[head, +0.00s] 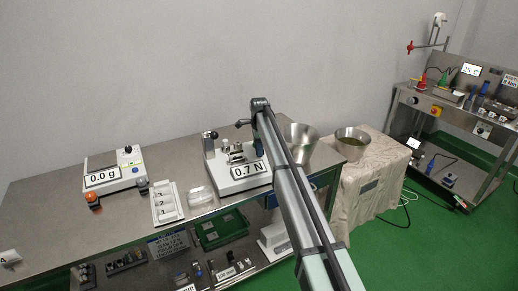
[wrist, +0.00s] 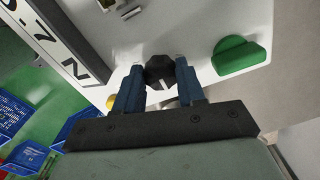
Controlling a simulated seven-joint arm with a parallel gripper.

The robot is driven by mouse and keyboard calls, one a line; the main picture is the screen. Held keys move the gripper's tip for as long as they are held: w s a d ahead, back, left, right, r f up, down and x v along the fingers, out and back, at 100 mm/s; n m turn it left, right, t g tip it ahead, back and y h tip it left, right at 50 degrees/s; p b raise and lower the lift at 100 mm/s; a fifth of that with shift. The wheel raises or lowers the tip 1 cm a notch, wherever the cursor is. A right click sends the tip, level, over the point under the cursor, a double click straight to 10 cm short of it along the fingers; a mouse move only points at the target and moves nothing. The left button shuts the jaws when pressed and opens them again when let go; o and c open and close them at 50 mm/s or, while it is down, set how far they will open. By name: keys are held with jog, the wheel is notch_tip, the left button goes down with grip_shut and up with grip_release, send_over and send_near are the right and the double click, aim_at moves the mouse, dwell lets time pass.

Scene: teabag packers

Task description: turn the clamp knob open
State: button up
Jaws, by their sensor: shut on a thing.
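The black clamp knob (wrist: 159,72) is between my gripper's two blue fingers in the wrist view. It is dark and faceted, with a pale line on its face. My gripper (wrist: 158,66) is shut on it, with a fingertip at each side. The knob belongs to the white force tester (head: 226,187) with the 0.7 N display (head: 246,171), on the steel bench in the head view. My arm covers part of the tester's right side there, and I cannot make out the knob.
In the wrist view, a green knob (wrist: 238,57) is right of my fingers. In the head view, a 0.0 g scale (head: 113,174), a white tray (head: 168,203) and a clear box (head: 200,195) are to the left. Metal bowls (head: 353,143) stand to the right.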

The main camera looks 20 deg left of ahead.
jog(key=shift+c, duration=0.8)
jog(key=shift+n, duration=0.3)
jog(key=n, duration=0.3)
jog(key=shift+n, duration=0.3)
jog(key=n, duration=0.4)
jog(key=shift+s+d+n, duration=0.1)
jog(key=shift+n, duration=0.2)
jog(key=n, duration=0.4)
jog(key=shift+d, duration=0.1)
jog(key=n, duration=0.5)
jog(key=shift+d, duration=0.1)
